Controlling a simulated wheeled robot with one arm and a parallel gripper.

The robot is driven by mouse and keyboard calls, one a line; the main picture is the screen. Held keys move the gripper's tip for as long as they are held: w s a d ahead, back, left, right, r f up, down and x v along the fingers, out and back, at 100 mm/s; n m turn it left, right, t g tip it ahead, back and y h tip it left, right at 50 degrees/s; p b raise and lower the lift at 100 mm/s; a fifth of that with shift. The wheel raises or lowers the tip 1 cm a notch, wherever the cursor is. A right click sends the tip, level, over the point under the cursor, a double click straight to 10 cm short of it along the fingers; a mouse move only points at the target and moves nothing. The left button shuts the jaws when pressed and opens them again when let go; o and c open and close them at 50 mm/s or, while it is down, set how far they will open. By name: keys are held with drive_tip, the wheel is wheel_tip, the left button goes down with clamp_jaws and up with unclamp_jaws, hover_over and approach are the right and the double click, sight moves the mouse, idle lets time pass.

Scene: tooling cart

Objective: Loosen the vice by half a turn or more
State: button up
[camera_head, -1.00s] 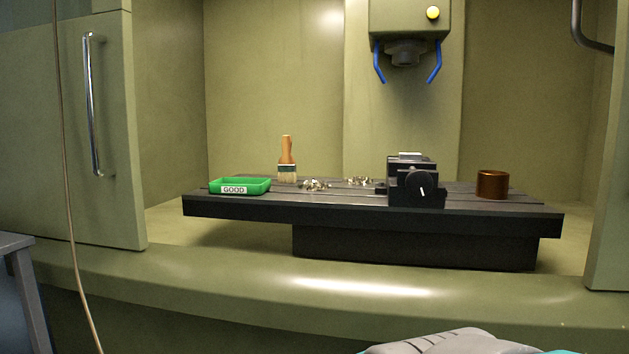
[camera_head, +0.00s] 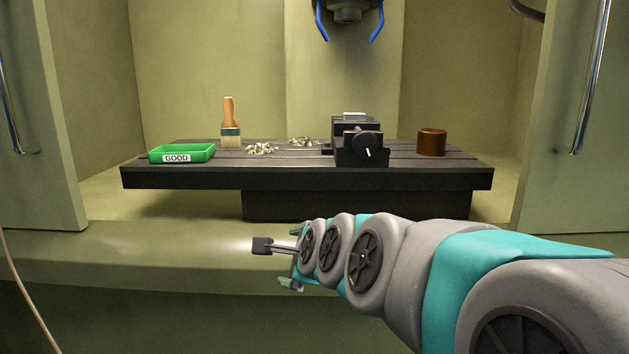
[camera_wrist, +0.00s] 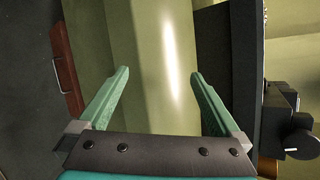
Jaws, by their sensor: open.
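The black vice (camera_head: 347,141) stands on the right half of the machine table, with a light grey piece in its top. Its round black knob (camera_head: 368,146) faces me and bears a short white mark, close to upright. The vice also shows at the right edge of the wrist view (camera_wrist: 283,103), with its knob at the lower right. My gripper (camera_head: 292,256) is in front of the machine's sill, below and to the left of the vice, well apart from it. In the wrist view its two green fingers (camera_wrist: 160,82) are spread wide with nothing between them.
The machine table (camera_head: 200,178) holds a green tray (camera_head: 182,153) labelled GOOD, an upright brush (camera_head: 230,125), metal chips (camera_head: 262,149) and a copper-brown cylinder (camera_head: 431,142) right of the vice. The spindle head (camera_head: 348,10) hangs above. The door panels (camera_head: 40,130) flank the opening.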

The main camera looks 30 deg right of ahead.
drive_tip(key=d+r+m+t+h, duration=0.2)
drive_tip(key=d+r+m+h, duration=0.1)
drive_tip(key=d+r+m, duration=0.5)
drive_tip(key=m+t+h+p, duration=0.1)
drive_tip(key=m+h, duration=0.4)
drive_tip(key=m, duration=0.3)
approach(365, 143)
drive_tip(key=shift+p+x, duration=0.6)
drive_tip(key=shift+x, duration=3.5)
drive_tip(key=shift+d, duration=0.1)
drive_tip(key=c, duration=1.4)
drive_tip(key=shift+o, duration=0.2)
drive_tip(key=shift+n, duration=0.6)
